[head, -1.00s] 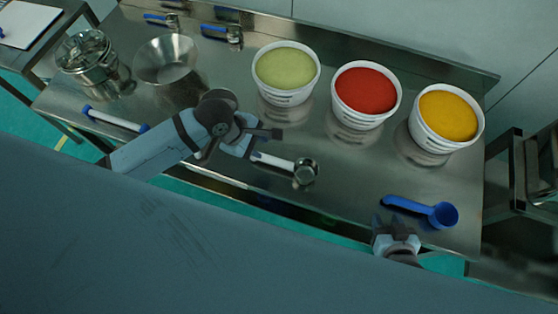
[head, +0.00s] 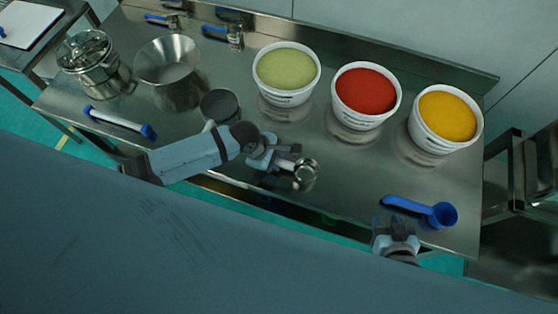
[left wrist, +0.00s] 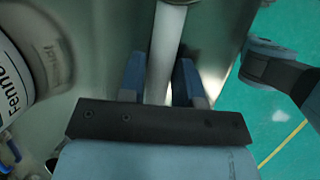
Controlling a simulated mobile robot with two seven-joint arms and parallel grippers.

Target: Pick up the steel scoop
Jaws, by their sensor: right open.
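The steel scoop lies on the steel table in the head view, its shiny round bowl (head: 306,172) to the right of my left gripper. Its pale handle (left wrist: 168,45) runs between the two blue fingers of my left gripper (left wrist: 161,82) in the left wrist view, close to both. Whether the fingers press on it I cannot tell. In the head view, my left gripper (head: 280,161) covers much of the handle. My right gripper (head: 396,240) is open and empty at the table's front edge, just below the blue scoop (head: 432,212).
White tubs of green (head: 286,68), red (head: 366,92) and yellow (head: 447,117) material stand along the back. A steel bowl (head: 168,62), a steel pot (head: 88,55), a dark round cup (head: 220,105) and a blue-ended rod (head: 119,122) are at the left.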

